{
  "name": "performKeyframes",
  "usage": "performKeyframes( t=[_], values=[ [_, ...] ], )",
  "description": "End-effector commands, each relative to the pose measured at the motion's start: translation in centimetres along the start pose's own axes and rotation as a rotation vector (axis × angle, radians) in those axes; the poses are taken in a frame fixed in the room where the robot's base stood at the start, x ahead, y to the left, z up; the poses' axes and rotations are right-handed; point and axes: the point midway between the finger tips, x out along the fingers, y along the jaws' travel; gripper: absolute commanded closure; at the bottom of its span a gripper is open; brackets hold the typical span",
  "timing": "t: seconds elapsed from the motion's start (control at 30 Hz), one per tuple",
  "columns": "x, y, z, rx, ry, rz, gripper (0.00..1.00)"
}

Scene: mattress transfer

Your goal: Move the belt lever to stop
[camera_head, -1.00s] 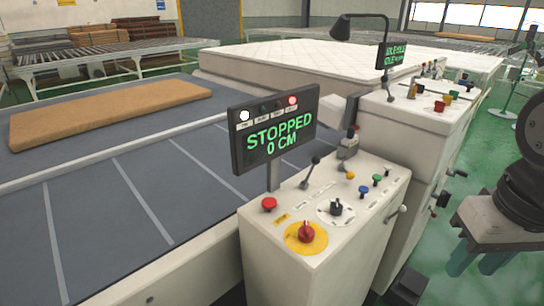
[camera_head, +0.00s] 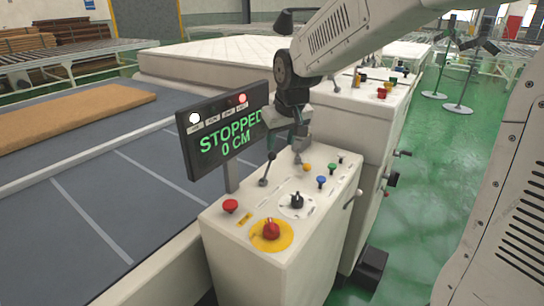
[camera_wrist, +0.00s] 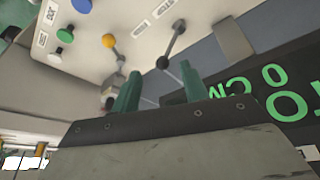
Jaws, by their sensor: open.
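The control console (camera_head: 325,235) has two levers on its top. One lever with a black knob (camera_head: 268,165) stands near the display post. It shows in the wrist view (camera_wrist: 173,42), its knob just beyond the gap between the fingertips. The other lever is mostly hidden behind my gripper in the head view and shows beside the left finger in the wrist view (camera_wrist: 118,66). I cannot tell which is the belt lever. My gripper (camera_head: 301,146) is open above the console, and its green fingers (camera_wrist: 158,82) hold nothing. The display (camera_head: 225,130) reads STOPPED, 0 CM.
A red button (camera_head: 231,205), a red knob on a yellow disc (camera_head: 271,231), a black selector (camera_head: 297,200) and small coloured buttons crowd the console top. A white mattress (camera_head: 215,60) lies behind.

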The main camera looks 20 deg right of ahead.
Motion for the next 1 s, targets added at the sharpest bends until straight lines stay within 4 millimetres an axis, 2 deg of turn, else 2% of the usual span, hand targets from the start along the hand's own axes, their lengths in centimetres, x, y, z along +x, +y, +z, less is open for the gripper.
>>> performKeyframes(
  t=[0.03,0.1,0.2,0.63,0.8,1.0],
  values=[
    [1.0,0.0,-0.9,-0.005,0.005,0.000,0.56],
    [1.8,0.0,-1.8,-0.009,0.016,0.001,0.56],
    [2.7,0.0,-2.3,-0.013,0.022,0.001,0.56],
    [8.9,0.1,-2.5,-0.012,0.022,0.002,0.56],
    [9.9,0.1,-2.5,-0.012,0.024,0.002,0.56],
    [10.1,0.1,-2.5,-0.012,0.025,0.002,0.56]
  ],
)
